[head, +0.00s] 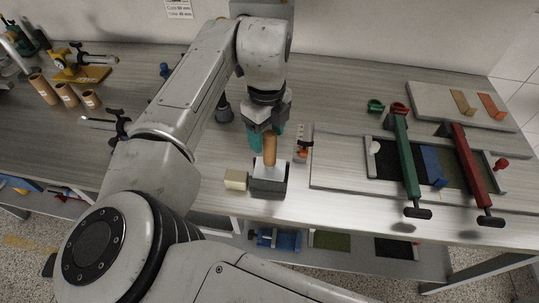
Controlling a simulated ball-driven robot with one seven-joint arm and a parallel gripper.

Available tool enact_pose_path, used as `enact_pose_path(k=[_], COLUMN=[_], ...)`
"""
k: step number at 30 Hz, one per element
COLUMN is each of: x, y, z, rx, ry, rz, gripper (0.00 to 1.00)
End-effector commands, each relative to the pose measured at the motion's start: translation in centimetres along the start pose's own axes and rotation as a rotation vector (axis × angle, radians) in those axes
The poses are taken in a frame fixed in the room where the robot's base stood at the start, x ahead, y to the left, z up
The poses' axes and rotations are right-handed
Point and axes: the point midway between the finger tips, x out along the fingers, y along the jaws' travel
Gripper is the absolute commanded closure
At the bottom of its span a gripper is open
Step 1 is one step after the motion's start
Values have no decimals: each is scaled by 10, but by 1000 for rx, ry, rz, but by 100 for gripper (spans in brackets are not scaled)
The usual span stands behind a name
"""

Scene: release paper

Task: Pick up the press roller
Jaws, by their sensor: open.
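What looks like the press roller, with an upright wooden handle (270,151), stands in or on a grey and black block (269,183) near the front edge of the bench, in the head view. My gripper (266,138) is open, with teal fingertips pointing down. It is at the top of the handle, with one fingertip to the left and the other behind or to the right. I cannot tell whether the fingers touch the handle. The lower part of the roller is hidden by the block.
A small beige block (236,179) stands just left of the roller's block. A small orange and black item (302,150) stands to its right. Further right, a board carries a green bar (405,160) and a red bar (471,165). Brown cylinders (67,95) stand far left.

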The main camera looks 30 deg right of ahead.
Motion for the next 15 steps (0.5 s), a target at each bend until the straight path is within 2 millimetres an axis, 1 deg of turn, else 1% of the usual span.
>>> enact_pose_path(k=[4,7,10,15], x=[19,32,39,41], y=[1,0,0,0], z=[-6,-5,-5,-5], rx=[0,-1,0,0], ry=[2,1,1,0], rz=[1,0,1,0], gripper=[37,37,37,37])
